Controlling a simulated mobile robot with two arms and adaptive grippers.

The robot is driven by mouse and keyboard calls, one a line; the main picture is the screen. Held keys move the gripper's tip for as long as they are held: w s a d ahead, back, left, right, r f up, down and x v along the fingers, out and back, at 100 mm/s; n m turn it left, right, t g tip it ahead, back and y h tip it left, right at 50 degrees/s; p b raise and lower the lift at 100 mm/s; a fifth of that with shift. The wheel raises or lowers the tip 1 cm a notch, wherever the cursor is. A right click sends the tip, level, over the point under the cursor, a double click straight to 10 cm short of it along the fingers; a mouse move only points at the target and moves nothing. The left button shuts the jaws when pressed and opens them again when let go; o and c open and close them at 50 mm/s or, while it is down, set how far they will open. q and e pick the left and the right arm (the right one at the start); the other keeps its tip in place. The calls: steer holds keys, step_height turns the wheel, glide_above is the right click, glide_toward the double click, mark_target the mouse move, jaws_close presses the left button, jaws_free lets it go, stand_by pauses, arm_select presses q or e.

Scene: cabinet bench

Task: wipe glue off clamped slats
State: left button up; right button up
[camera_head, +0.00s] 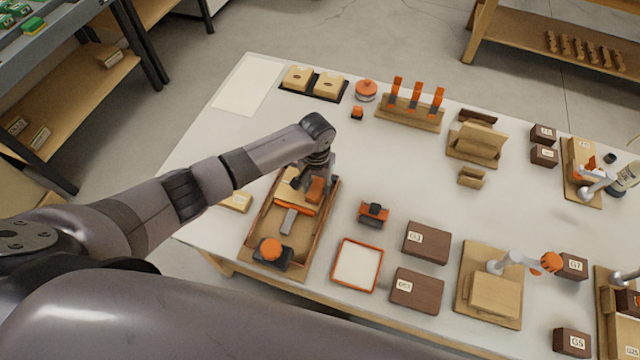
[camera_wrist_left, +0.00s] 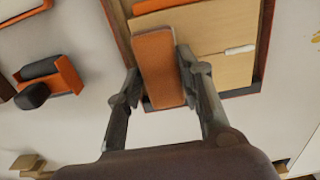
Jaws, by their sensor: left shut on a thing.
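My left gripper (camera_head: 316,182) points down over the wooden tray (camera_head: 325,222) on the bench. It is shut on an orange block (camera_wrist_left: 158,68), whose end also shows in the head view (camera_head: 316,190). In the left wrist view the block lies between the two fingers (camera_wrist_left: 158,85). A pale wooden piece with an orange edge lies beneath and beside it in the tray. Clamped pieces show at the right: a wooden block on a board (camera_head: 493,296) with a grey, orange-tipped clamp, and another such fixture (camera_head: 580,175). My right gripper is not in view.
In the tray lie a grey tool (camera_head: 288,222) and an orange knob on a dark base (camera_head: 271,250). Right of it stand an orange-rimmed white tray (camera_head: 357,266), an orange and black item (camera_head: 374,214) and dark labelled blocks (camera_head: 426,243). A white sheet (camera_head: 249,84) lies back left.

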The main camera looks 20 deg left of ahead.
mark_target(285, 182)
arm_select(q)
steer(key=shift+a+p, duration=0.75)
steer(key=shift+a, duration=2.05)
steer(key=shift+w+a+p, duration=0.1)
steer(key=shift+a+p, duration=0.2)
steer(key=shift+a, duration=1.9)
steer(key=shift+d, duration=0.2)
steer(key=shift+d+p, duration=0.7)
steer(key=shift+d, duration=2.55)
steer(key=shift+d, duration=0.15)
steer(key=shift+d, duration=1.95)
